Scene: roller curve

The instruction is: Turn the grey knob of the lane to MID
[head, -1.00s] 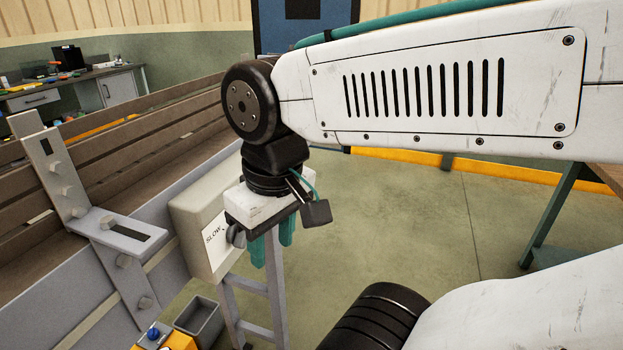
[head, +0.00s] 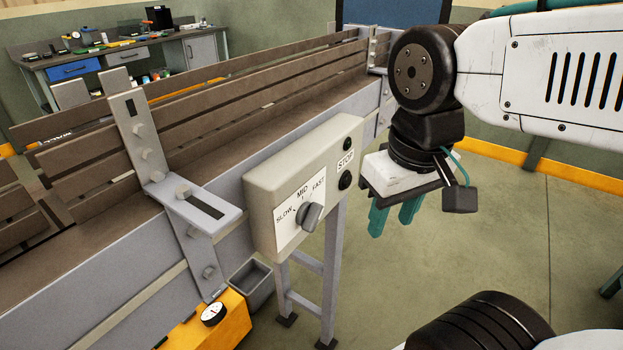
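The grey knob (head: 309,216) sits on the white label plate of a beige control box (head: 262,187). SLOW, MID and FAST are printed around it, with MID (head: 302,191) above the knob. The knob's grip looks slanted toward the FAST side, but its exact setting is hard to read. My gripper (head: 393,216) hangs to the right of the box, fingers down, clear of the knob. Its two teal fingers are apart with nothing between them.
The box also carries a STOP label (head: 345,161) and dark round buttons at its right end. The slatted conveyor lane (head: 215,140) runs behind it.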

